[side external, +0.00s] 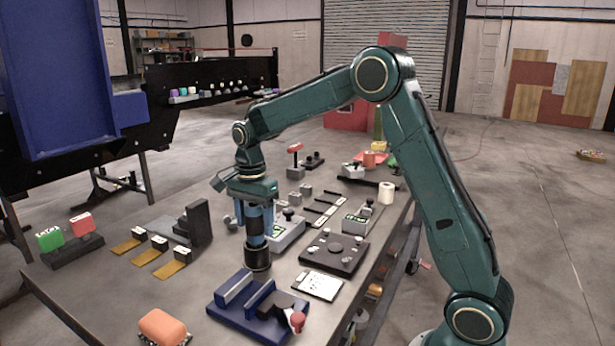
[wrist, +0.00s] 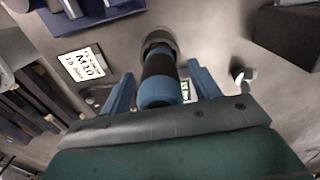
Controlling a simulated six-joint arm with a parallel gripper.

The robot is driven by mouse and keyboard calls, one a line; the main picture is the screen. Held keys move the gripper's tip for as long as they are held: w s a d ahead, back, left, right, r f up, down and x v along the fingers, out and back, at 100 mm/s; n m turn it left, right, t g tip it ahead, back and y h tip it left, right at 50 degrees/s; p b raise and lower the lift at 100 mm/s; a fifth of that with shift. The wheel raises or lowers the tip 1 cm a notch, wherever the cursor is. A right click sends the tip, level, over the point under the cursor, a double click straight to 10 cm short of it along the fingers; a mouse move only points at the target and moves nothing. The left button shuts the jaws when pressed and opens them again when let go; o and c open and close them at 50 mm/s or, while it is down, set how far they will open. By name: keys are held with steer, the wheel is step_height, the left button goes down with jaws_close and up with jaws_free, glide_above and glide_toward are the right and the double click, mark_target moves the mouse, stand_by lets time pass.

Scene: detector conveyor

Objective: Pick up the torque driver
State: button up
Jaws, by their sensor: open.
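The torque driver (side external: 255,228) appears as a blue and black cylinder standing upright, with its foot in a dark round holder (side external: 258,260) on the table. In the wrist view the torque driver (wrist: 159,78) has a blue end nearest me and a black grip, and the dark round holder (wrist: 158,40) lies beyond it. My gripper (side external: 255,213) points down over the driver. In the wrist view my gripper (wrist: 160,72) is open, with one blue finger on each side of the driver and a gap showing at both sides.
A blue fixture (side external: 232,315) stands in front of the holder. A printed card (side external: 318,285) and a dark plate with round parts (side external: 334,252) are to the right. A black bracket (side external: 198,222) is to the left.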

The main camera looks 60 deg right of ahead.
jaws_close()
steer(key=shift+r, duration=0.15)
step_height(320, 180, up, 20)
stand_by(1.1)
stand_by(0.7)
step_height(320, 180, up, 7)
steer(key=shift+r, duration=0.15)
stand_by(1.0)
steer(key=shift+d, duration=0.1)
stand_by(0.3)
